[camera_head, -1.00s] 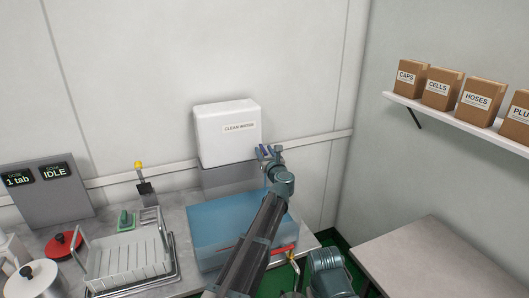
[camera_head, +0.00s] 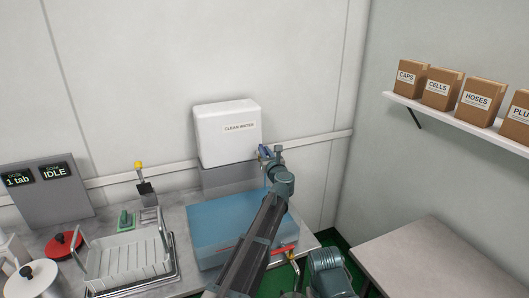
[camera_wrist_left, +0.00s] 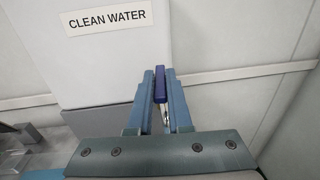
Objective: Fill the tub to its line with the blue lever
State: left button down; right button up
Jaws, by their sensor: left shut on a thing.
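The blue lever (camera_head: 263,150) is at the right side of the white CLEAN WATER tank (camera_head: 227,135). My left gripper (camera_head: 270,153) is shut on it. In the left wrist view the blue lever (camera_wrist_left: 160,84) sits between the two fingers (camera_wrist_left: 160,95), with a metal stem below it. The tub (camera_head: 228,222) is a translucent blue box on the counter below the tank; my left arm covers its right part. My right gripper is not in view.
A white dish rack (camera_head: 125,258), a red lid (camera_head: 62,244) and a display panel (camera_head: 45,196) reading "1 tab" and "IDLE" are to the left. A bare grey table (camera_head: 430,258) stands at the right.

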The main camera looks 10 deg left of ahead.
pick_arm(q)
jog(key=shift+s+a, duration=0.1)
dwell(0.7)
jog(key=a+m+g+h, duration=0.1)
jog(key=a+m+h, duration=0.1)
jog(key=m+h, duration=0.3)
jog(key=w+a+m+g+h, duration=0.1)
jog(key=m+h, duration=0.4)
jog(key=h, duration=0.5)
jog(key=w+a+m+g+h, duration=0.1)
jog(key=a+m+g+h, duration=0.1)
jog(key=m+h, duration=0.3)
jog(key=shift+a+m+h, duration=0.4)
jog(key=shift+a+h, duration=0.4)
jog(key=shift+h, duration=0.4)
jog(key=shift+m+g+h, duration=0.3)
jog(key=shift+g, duration=0.3)
jog(key=shift+m+g, duration=0.3)
jog(key=shift+g, duration=0.1)
jog(key=c, duration=0.8)
grip_release()
jog(key=shift+c, duration=0.2)
